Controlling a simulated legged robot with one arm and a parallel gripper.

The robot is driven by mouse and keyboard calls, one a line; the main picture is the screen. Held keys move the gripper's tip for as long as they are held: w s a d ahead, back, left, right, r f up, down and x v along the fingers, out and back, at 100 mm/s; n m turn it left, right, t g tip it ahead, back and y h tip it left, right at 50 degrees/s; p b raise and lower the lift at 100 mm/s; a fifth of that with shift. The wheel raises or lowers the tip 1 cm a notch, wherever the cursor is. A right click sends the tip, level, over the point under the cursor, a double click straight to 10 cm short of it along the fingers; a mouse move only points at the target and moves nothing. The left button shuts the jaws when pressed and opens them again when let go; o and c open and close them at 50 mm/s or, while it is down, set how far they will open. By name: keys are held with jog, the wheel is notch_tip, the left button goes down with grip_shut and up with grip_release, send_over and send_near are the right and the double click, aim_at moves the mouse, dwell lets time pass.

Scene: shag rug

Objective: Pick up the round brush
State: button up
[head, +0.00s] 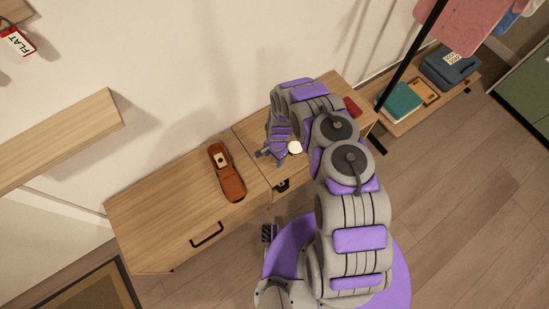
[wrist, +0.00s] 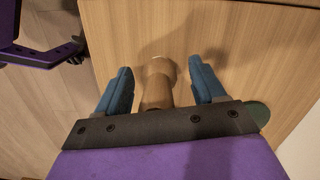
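My gripper (wrist: 160,66) is open over the wooden cabinet top, its two blue fingers apart. A light-brown, rounded wooden object (wrist: 157,92), which looks like the round brush, lies between the fingers. Gaps show on both sides of it, and the fingers do not appear to touch it. Its lower end is hidden behind my gripper's dark bar. In the head view, my gripper (head: 275,152) is low at the front of the cabinet's right part. A small cream round thing (head: 295,147) shows beside it; I cannot tell if it is the brush.
A reddish-brown elongated object (head: 228,175) lies on the wooden cabinet (head: 160,213), left of my gripper. A red item (head: 352,107) sits behind my arm. A wall shelf (head: 60,140) juts out at left. A black pole (head: 408,55) and low bench with teal box (head: 400,101) stand right.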

jog(key=shift+d, duration=0.25)
jog(key=c, duration=0.6)
jog(key=shift+a, duration=0.15)
jog(key=c, duration=0.4)
jog(key=shift+w+r, duration=0.1)
jog(key=shift+r, duration=0.45)
jog(key=r, duration=0.1)
jog(key=r+p, duration=0.2)
jog(key=shift+s+d, duration=0.25)
jog(key=s+d+p, duration=0.2)
jog(key=s+d, duration=0.1)
jog(key=s, duration=0.1)
jog(key=s+d+p, duration=0.2)
jog(key=s+p, duration=0.1)
jog(key=s, duration=0.1)
jog(key=s+d+r+p, duration=0.1)
jog(key=s+d+p, duration=0.2)
jog(key=s, duration=0.1)
jog(key=shift+s+d, duration=0.35)
jog(key=shift+s, duration=0.05)
